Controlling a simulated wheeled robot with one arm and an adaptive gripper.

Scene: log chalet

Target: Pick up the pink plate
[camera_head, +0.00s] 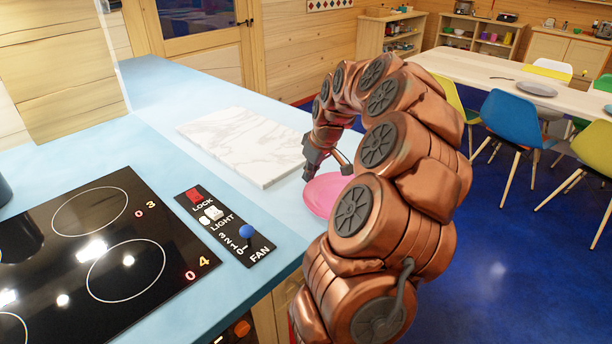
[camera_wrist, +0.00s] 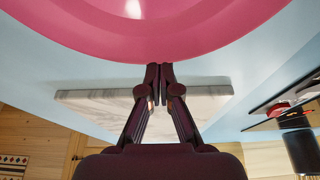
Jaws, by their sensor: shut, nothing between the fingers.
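The pink plate (camera_head: 322,194) lies on the light blue counter near its right edge, partly hidden behind my arm in the head view. It fills the top of the wrist view (camera_wrist: 150,30), where its near rim is close to my fingertips. My gripper (camera_head: 309,176) is at the plate's left rim in the head view. In the wrist view my gripper (camera_wrist: 160,73) has its fingers together with nothing between them. The fingertips appear at or just beside the rim; I cannot tell whether they touch it.
A white marble board (camera_head: 243,145) lies on the counter beside the plate. The black cooktop (camera_head: 105,250) and a control panel with switches (camera_head: 223,226) are at the lower left. A dining table (camera_head: 500,72) with chairs stands at the right, across open blue floor.

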